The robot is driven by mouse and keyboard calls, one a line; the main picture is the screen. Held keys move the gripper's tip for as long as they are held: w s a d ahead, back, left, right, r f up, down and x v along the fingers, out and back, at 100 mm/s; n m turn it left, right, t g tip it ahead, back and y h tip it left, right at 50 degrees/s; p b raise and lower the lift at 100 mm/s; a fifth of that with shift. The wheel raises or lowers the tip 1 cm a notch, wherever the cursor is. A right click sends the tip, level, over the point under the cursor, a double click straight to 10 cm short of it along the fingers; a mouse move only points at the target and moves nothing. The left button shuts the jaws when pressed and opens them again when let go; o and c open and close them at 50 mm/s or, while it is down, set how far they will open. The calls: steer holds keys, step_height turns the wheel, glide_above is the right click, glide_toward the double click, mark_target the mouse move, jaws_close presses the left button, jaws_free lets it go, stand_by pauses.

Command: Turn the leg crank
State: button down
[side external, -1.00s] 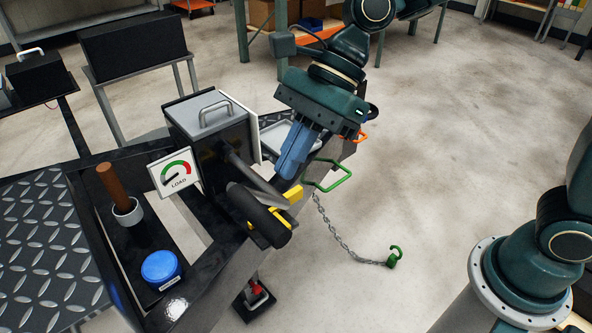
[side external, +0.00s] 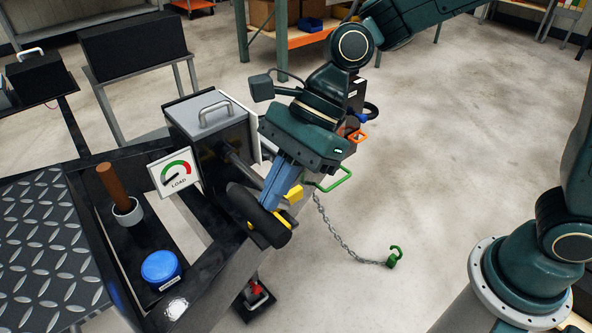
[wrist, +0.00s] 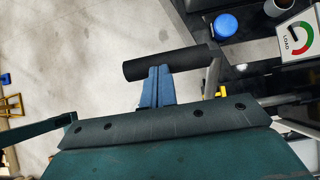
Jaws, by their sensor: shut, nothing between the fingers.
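The leg crank has a thick black grip (side external: 258,215) and a grey arm. In the side view the arm's outer part is hidden behind my fingers. In the wrist view, the black grip (wrist: 185,60) lies across the upper middle and the grey crank arm (wrist: 212,75) is at its right end. My gripper (side external: 268,200) has its blue fingers shut and empty, with the tips right at the grip. In the wrist view the fingertips (wrist: 158,74) meet the grip's near edge left of its middle; contact is not certain.
A LOAD gauge (side external: 175,172) stands beside the grey box (side external: 213,135). A blue cap (side external: 161,267) and a brown handle (side external: 113,182) in a white cup are on the trailer frame. Open floor lies right.

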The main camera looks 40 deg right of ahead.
mark_target(257, 213)
steer(key=shift+a+f, duration=0.1)
steer(key=shift+a, duration=0.05)
steer(key=shift+a+f+h, duration=0.4)
steer(key=shift+a+h, duration=0.15)
steer(key=shift+a, duration=0.15)
steer(key=shift+a+f+h, duration=0.4)
steer(key=shift+a+h, duration=0.15)
steer(key=shift+a, duration=0.1)
steer(key=a+f+h, duration=0.3)
steer(key=f, duration=0.6)
steer(key=a+f+h, duration=0.3)
steer(key=f+h, duration=0.1)
steer(key=f, duration=0.5)
steer(key=shift+a, duration=0.1)
steer(key=a+r, duration=0.8)
steer(key=r, duration=0.2)
steer(key=shift+a+r, duration=0.4)
